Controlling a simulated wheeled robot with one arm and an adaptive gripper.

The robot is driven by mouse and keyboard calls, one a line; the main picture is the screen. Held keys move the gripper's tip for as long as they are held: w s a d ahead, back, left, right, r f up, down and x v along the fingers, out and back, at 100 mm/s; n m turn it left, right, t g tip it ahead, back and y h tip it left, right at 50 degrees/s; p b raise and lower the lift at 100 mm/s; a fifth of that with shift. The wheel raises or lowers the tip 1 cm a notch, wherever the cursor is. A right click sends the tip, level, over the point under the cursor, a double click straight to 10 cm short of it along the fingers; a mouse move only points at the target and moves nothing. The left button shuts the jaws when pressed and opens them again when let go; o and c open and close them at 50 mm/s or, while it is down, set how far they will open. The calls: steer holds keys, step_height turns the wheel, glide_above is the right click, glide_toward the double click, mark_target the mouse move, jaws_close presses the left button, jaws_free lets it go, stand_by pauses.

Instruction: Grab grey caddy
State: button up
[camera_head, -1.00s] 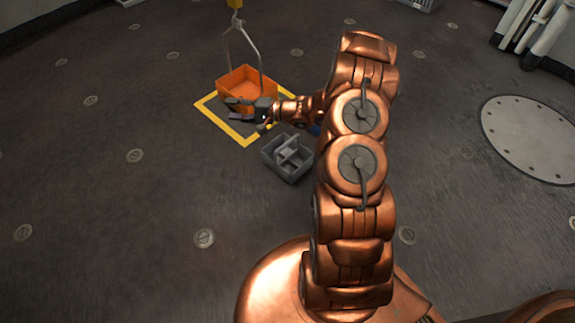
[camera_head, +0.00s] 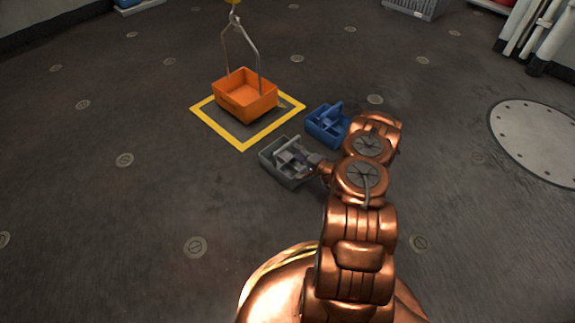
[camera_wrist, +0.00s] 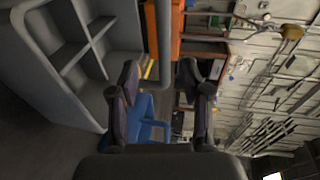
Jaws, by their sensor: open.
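The grey caddy (camera_head: 280,174) stands on the floor in the head view, with a raised handle across its middle. My gripper (camera_head: 308,162) is low at the caddy's right side, by the handle; its fingers are small and partly hidden there. In the wrist view the caddy's wall and compartments (camera_wrist: 50,75) fill the left side. A grey bar (camera_wrist: 163,45), which looks like the caddy's handle, shows between the two open fingers of my gripper (camera_wrist: 162,88). I cannot tell whether either finger touches it.
A blue caddy (camera_head: 324,128) stands close behind and right of the grey one. An orange bin (camera_head: 245,104) on a hook frame sits inside a yellow floor square (camera_head: 243,148) behind the grey caddy. The floor to the left is clear.

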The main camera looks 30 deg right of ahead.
mark_target(287, 144)
steer(key=shift+a+r+b+x, duration=0.1)
steer(key=shift+b+x, duration=0.8)
steer(key=shift+x, duration=0.8)
steer(key=shift+a+r+b+x, duration=0.15)
steer(key=shift+b+x, duration=0.75)
steer(key=shift+x, duration=0.85)
steer(key=shift+c, duration=0.5)
jaws_close()
